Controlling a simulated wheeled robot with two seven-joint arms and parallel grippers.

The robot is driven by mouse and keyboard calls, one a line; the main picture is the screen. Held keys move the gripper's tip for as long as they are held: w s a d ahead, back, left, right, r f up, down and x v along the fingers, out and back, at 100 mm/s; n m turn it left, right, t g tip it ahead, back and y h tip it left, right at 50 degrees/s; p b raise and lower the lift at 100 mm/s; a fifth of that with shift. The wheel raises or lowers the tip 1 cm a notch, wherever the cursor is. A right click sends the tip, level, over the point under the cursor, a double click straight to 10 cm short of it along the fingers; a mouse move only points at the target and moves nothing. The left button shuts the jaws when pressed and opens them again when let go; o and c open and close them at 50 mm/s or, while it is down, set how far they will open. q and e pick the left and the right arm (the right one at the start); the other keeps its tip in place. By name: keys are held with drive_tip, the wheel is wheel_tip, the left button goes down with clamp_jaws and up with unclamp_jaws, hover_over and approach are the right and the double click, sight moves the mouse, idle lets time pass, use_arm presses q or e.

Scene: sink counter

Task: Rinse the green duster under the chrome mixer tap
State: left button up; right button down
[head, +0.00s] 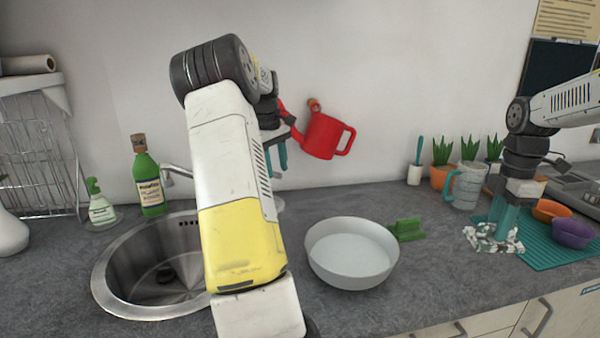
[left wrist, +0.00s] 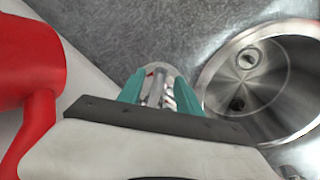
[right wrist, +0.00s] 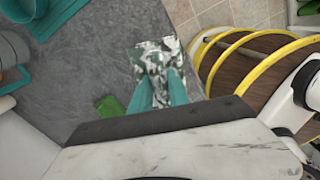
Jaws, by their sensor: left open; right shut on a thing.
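The green-and-white patterned duster (head: 482,241) is bunched under my right gripper (head: 502,235), at the near left part of a teal mat. The right wrist view shows the duster (right wrist: 157,57) between the fingertips of my right gripper (right wrist: 158,82), shut on it. The chrome mixer tap (head: 178,171) shows its spout end over the sink; my left arm hides the rest. My left gripper (head: 277,160) is open, pointing down near the wall. In the left wrist view the tap, with a red mark (left wrist: 150,73), shows between its fingers; contact is unclear.
The steel sink (head: 108,280) is left of my left arm. A white basin (head: 352,276) and a green block (head: 407,229) stand on the counter between my arms. A red watering can (head: 325,136) hangs beside my left gripper. Bowls (head: 573,233) and a jug (head: 467,186) crowd the right.

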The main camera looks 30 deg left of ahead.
use_arm(q)
drive_tip(key=shift+w+f, duration=0.15)
drive_tip(key=shift+f, duration=0.8)
clamp_jaws()
drive_tip(key=shift+r, duration=0.1)
drive_tip(key=shift+w+a+r, duration=0.1)
drive_tip(key=shift+a+r, duration=0.15)
drive_tip(key=shift+r, duration=0.7)
drive_tip(key=o, duration=0.7)
unclamp_jaws()
